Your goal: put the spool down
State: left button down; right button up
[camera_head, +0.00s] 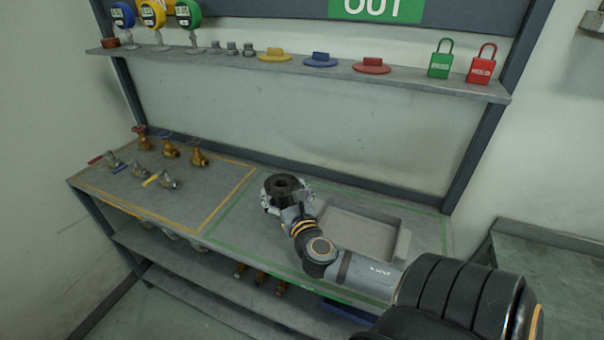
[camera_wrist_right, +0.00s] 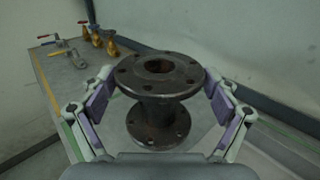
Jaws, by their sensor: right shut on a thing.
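The spool (camera_wrist_right: 158,100) is a dark metal pipe piece with a round bolted flange at each end. In the right wrist view it stands upright between the fingers of my right gripper (camera_wrist_right: 160,104), which is shut on it. In the head view the spool's dark top flange (camera_head: 284,185) shows at my right gripper (camera_head: 287,194), over the bench top inside the green outline. The lower flange is hidden in the head view. I cannot tell whether it touches the bench. My left gripper is not in view.
A grey tray (camera_head: 357,232) lies right of the spool, partly behind my right arm. Several small valves (camera_head: 167,150) stand in the yellow-outlined area on the left. A shelf (camera_head: 310,72) above holds gauges, coloured caps and two padlocks. Bare bench (camera_head: 235,215) lies left of the spool.

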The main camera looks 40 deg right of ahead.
jog(key=w, duration=0.2)
jog(key=w+f, duration=0.1)
jog(key=shift+w+a, duration=0.1)
jog(key=shift+w, duration=0.3)
jog(key=shift+w+a+f+b, duration=0.1)
jog(key=shift+w+f+b, duration=0.2)
jog(key=shift+w+f, duration=1)
jog(key=shift+w+a+f+b, duration=0.1)
jog(key=shift+w+f+b, duration=0.4)
jog(key=shift+f, duration=1.4)
jog(key=shift+w+f+b, duration=0.15)
jog(key=shift+w+f, duration=0.95)
jog(key=shift+f, duration=0.5)
jog(key=shift+s+f, duration=0.1)
jog(key=o, duration=1.6)
jog(key=shift+f, duration=0.1)
jog(key=shift+s, duration=0.1)
